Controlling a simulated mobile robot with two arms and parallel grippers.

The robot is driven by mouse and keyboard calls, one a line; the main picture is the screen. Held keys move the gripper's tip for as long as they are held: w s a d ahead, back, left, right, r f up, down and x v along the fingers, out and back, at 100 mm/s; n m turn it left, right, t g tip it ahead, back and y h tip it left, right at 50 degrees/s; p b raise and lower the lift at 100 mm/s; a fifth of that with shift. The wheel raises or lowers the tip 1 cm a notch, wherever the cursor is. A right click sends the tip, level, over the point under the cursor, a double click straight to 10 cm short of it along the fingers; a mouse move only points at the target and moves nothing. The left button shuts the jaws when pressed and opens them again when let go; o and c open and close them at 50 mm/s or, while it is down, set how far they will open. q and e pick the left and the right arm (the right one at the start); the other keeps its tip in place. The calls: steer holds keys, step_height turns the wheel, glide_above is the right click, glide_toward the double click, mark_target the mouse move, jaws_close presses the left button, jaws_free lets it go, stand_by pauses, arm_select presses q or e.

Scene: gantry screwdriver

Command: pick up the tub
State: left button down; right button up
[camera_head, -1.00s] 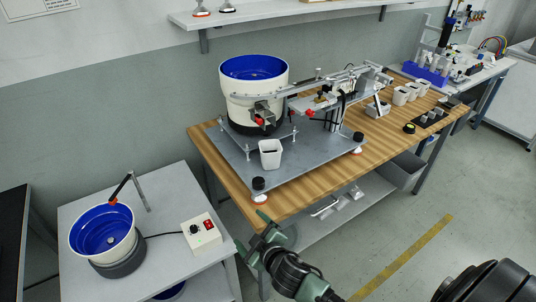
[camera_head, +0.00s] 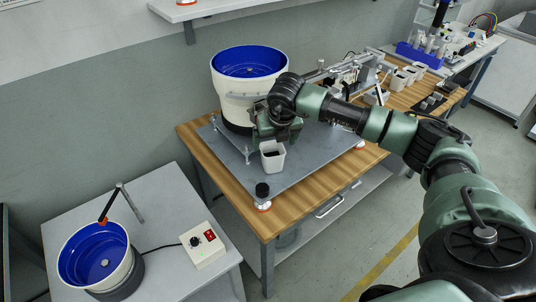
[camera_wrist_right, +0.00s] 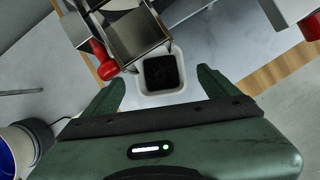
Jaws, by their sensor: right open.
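The tub (camera_head: 272,157) is a small white square container with dark contents. It stands on the grey plate of the wooden table, in front of the large feeder bowl. My right gripper (camera_head: 272,140) is above and just behind the tub in the head view, pointing down. In the right wrist view the tub (camera_wrist_right: 162,74) lies just beyond and between the two open green fingers (camera_wrist_right: 160,90). I see no contact between fingers and tub. My left gripper is not in view.
A large white feeder with a blue bowl (camera_head: 249,62) stands right behind the tub. A metal chute (camera_wrist_right: 135,38) and red knobs (camera_wrist_right: 106,67) are close to the tub in the wrist view. A black knob (camera_head: 262,190) is at the plate's front corner.

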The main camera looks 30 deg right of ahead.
mark_target(272, 153)
steer(key=shift+x, duration=1.2)
steer(key=shift+s+f+p, duration=0.1)
steer(key=shift+f+p, duration=0.2)
steer(key=shift+p, duration=0.25)
steer(key=x, duration=0.1)
steer(key=p+x, duration=0.1)
steer(key=x, duration=0.1)
steer(key=shift+s+f, duration=0.15)
steer(key=shift+f, duration=0.15)
steer(key=shift+w+f, duration=0.3)
steer(key=shift+f, duration=0.1)
steer(key=shift+s+r, duration=0.1)
steer(key=shift+s, duration=0.05)
steer(key=shift+c, duration=0.7)
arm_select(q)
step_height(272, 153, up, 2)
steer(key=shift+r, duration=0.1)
arm_select(e)
jaws_close()
